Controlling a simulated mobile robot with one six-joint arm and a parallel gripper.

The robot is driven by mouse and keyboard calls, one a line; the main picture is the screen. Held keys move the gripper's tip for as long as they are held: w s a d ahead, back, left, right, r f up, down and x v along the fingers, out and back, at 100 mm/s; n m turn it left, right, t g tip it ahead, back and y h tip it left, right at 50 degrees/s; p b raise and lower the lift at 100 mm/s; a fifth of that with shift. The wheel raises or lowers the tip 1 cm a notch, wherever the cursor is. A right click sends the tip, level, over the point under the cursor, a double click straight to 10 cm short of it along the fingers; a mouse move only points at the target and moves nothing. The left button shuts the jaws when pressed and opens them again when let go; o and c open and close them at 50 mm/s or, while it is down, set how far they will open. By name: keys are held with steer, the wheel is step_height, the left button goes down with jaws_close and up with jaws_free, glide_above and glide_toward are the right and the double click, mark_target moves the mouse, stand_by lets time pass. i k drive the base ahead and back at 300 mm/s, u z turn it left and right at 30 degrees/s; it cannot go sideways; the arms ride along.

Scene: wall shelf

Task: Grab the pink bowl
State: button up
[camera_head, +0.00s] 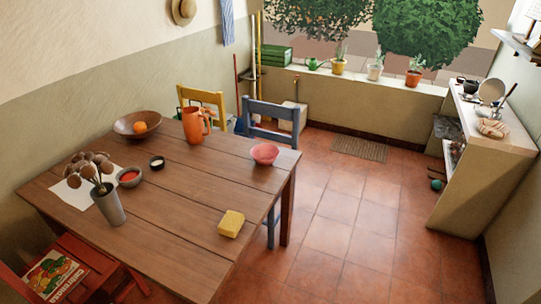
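The pink bowl (264,153) sits upright on the wooden table (180,210), near its far right corner. It looks empty. Nothing touches it, and bare tabletop lies to its left and in front. My gripper is not in view in the head camera picture, and no part of my arm shows.
An orange pitcher (192,126) and a brown bowl (124,126) with an orange fruit stand left of the pink bowl. A yellow sponge (231,223) lies nearer. A blue chair (270,133) stands behind the bowl. Tiled floor (345,205) right of the table is open.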

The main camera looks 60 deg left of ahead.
mark_target(265, 154)
steer(key=i, duration=1.7)
steer(key=z, duration=0.6)
steer(key=k, duration=0.15)
steer(key=u, duration=2.75)
steer(key=k, duration=0.2)
steer(key=u, duration=1.55)
